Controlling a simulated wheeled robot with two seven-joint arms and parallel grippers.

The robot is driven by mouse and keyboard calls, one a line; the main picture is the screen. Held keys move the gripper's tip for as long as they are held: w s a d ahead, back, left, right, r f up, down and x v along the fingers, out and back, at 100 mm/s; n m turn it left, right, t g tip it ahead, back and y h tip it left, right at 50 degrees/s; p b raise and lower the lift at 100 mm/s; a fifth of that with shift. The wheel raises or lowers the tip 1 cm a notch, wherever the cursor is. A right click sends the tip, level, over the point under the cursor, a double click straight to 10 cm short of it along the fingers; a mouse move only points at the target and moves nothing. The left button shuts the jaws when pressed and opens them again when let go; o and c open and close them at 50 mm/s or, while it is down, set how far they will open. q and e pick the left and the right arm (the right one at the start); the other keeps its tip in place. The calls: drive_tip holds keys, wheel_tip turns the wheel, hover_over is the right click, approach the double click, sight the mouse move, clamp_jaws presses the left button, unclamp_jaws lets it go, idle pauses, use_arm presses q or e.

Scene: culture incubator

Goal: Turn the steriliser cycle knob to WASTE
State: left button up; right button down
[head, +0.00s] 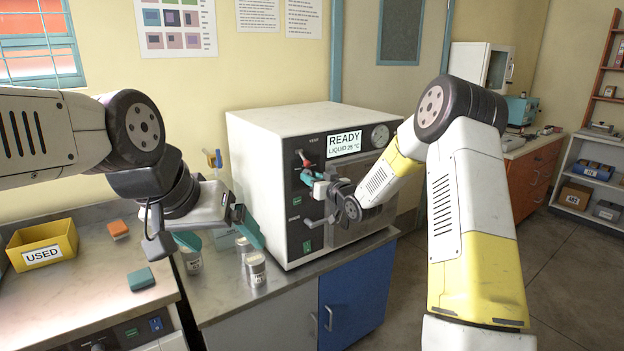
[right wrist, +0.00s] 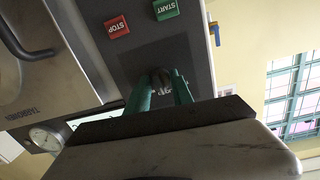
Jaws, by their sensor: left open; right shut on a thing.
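The white steriliser (head: 285,125) stands on the bench. Its dark front panel carries a display (head: 344,144) reading READY, LIQUID 25 °C. My right gripper (head: 312,178) is at the upper part of this panel. In the right wrist view its green fingers are shut on the dark cycle knob (right wrist: 161,79), one on each side. The fingers hide most of the knob, and I cannot read its pointer or the labels around it. My left gripper (head: 246,226) is open and empty, in front of the steriliser's left side, above the bench.
Metal tins (head: 255,270) stand on the bench below my left gripper. A yellow USED bin (head: 42,245) and a teal block (head: 141,279) are at the left. START (right wrist: 166,9) and STOP (right wrist: 117,27) buttons sit close to the knob. A gauge (head: 380,136) is at the panel's upper right.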

drive_tip(key=m, duration=0.5)
drive_tip(key=m+g, duration=0.1)
drive_tip(key=m, duration=0.5)
drive_tip(key=shift+m+y, duration=0.3)
drive_tip(key=shift+y, duration=0.1)
idle(0.4)
drive_tip(key=c, duration=1.1)
unclamp_jaws()
drive_tip(key=shift+r, duration=0.1)
